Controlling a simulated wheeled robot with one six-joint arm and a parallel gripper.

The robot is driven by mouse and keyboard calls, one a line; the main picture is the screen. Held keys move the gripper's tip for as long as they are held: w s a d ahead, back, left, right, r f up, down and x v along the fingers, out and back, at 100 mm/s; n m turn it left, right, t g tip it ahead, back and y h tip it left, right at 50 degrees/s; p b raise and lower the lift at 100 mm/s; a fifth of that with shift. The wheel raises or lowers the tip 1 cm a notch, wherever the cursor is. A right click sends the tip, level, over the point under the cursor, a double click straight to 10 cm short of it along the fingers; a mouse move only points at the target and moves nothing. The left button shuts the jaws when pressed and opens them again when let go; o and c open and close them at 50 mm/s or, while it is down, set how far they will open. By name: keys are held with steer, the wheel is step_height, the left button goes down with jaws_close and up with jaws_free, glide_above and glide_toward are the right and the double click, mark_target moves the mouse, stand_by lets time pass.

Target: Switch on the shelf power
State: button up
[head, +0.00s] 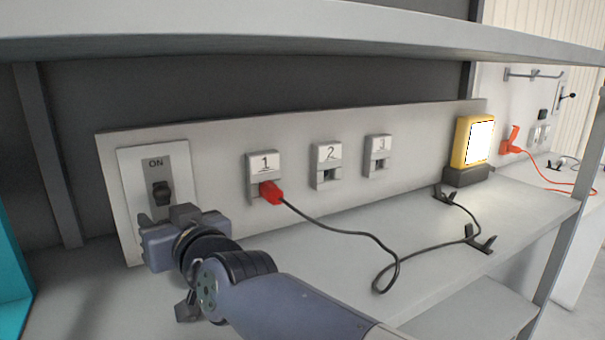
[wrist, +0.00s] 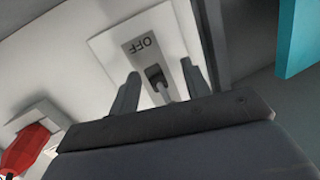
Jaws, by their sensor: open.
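The shelf power switch is a pale plate (head: 126,172) with a grey strip marked ON at the top and a dark lever (head: 162,191). In the wrist view, turned over, the lever (wrist: 155,78) shows beside the OFF mark; it seems to lean toward OFF, though its exact tilt is hard to tell. My gripper (head: 166,218) is just below and in front of the lever and hides the lower plate. Its two fingers are apart and empty, one to each side of the lever in the wrist view. Contact is not visible.
A red plug (head: 270,192) sits in socket 1 (head: 264,163). Sockets 2 (head: 327,155) and 3 (head: 378,146) are empty. A black cable (head: 385,265) runs over the shelf toward a yellow lamp (head: 461,145) with a bright white face. An upper shelf (head: 300,25) overhangs.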

steer(key=shift+f+b, duration=0.35)
steer(key=shift+b, duration=0.45)
steer(key=shift+p+v, duration=0.5)
steer(key=shift+v, duration=1.25)
steer(key=shift+r, duration=0.2)
